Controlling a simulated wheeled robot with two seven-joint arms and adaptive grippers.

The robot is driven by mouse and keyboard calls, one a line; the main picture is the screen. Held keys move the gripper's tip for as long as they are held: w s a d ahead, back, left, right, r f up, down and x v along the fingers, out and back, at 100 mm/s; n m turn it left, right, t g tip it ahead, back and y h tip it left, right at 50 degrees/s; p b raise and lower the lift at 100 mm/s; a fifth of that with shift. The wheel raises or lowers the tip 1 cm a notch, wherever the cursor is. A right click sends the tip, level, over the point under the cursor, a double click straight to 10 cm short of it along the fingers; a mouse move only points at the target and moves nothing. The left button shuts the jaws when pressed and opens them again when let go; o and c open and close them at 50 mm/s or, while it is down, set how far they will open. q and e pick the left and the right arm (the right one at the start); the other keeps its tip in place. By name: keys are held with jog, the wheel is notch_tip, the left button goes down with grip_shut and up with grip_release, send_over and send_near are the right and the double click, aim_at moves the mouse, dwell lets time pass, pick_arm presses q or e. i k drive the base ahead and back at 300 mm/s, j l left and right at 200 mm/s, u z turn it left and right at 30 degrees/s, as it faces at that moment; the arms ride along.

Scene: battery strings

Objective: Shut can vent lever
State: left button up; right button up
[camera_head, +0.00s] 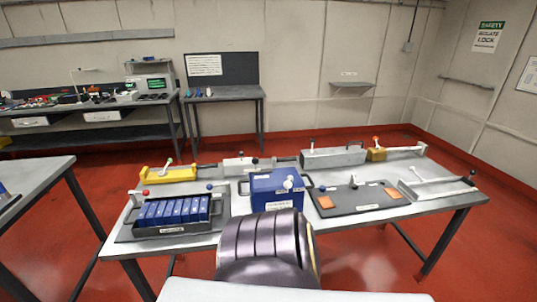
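A blue box-shaped can (272,205) stands at the middle of the long worktable (345,228), toward its near side. A short lever with a pale round knob (288,183) stands on its top right. Whether that lever is the vent lever, and whether it is open or shut, is too small to tell. White labels show on the can's top edge and front. A dark ribbed part of my own body covers the area just in front of the can. Neither of my grippers is in view.
A black tray of blue cells (170,230) stands left of the can. A dark board with orange pads (360,202) lies right. Behind are a yellow fixture (172,175), a grey rail block (333,157) and an orange block (376,154). Another table (30,172) stands at left.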

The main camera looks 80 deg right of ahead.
aim_at(287, 183)
jog(key=z, duration=3)
